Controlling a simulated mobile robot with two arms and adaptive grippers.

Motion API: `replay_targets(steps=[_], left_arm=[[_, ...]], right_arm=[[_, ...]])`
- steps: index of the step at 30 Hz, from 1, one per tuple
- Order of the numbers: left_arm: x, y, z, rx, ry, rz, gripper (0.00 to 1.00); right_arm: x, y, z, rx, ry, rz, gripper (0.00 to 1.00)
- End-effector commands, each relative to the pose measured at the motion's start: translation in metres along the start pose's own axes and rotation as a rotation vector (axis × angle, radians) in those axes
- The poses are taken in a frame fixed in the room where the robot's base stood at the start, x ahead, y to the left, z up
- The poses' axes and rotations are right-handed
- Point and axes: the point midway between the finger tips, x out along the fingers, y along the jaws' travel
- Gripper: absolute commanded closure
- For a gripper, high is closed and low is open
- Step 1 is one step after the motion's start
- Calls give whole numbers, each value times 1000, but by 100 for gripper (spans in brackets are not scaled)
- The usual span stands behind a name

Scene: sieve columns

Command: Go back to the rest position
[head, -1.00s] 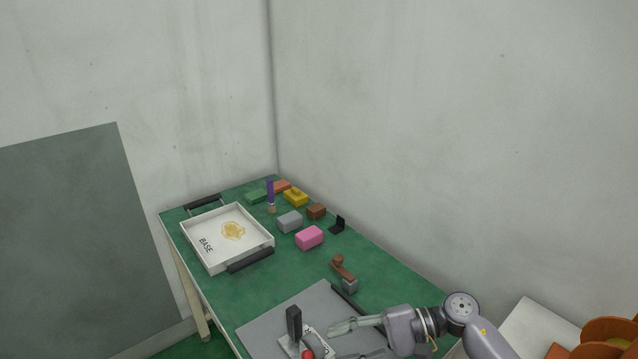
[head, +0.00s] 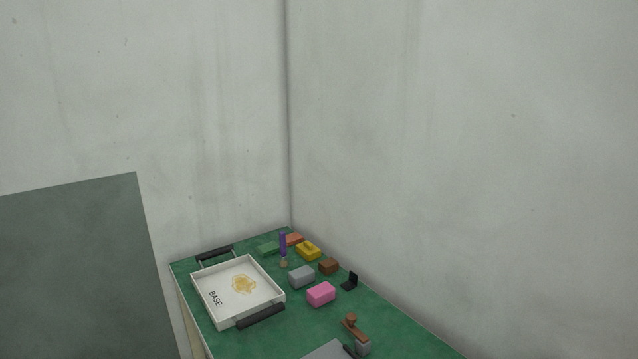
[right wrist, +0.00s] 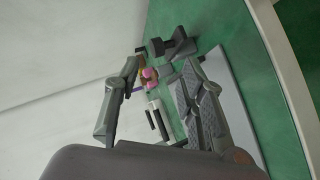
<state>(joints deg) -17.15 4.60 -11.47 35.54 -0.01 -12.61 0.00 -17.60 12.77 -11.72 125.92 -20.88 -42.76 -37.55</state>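My right gripper (right wrist: 158,82) shows in the right wrist view with its two fingers spread apart. It is open, with nothing held between the fingers. Neither gripper shows in the head view, and my left gripper is in no frame. In the head view the green table (head: 390,325) runs along the right wall. A white tray marked BASE (head: 206,305) stands on it with a yellowish patch inside.
Beyond the tray are a pink block (head: 321,294), a grey block (head: 302,276), a yellow block (head: 309,250), a brown block (head: 329,266) and a purple-handled brush (head: 283,245). A brown-handled tool (head: 355,328) lies nearer. A grey panel (head: 75,265) stands left.

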Motion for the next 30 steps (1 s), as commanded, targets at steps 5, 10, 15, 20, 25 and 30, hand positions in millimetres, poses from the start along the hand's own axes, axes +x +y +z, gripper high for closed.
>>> replay_targets(steps=[5, 10, 15, 20, 25, 30], left_arm=[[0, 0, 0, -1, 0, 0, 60], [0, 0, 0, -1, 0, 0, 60], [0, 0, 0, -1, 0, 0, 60], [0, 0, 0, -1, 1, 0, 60], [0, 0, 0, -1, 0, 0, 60], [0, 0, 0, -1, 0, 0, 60]], right_arm=[[-52, -66, 38, 420, -233, -274, 63], [-99, -107, 53, 663, -415, -441, 63], [-144, -136, 59, 838, -579, -565, 63], [-162, -162, 64, 919, -686, -635, 63], [-138, -195, 76, 910, -696, -644, 63], [-115, -238, 91, 902, -711, -658, 63]])
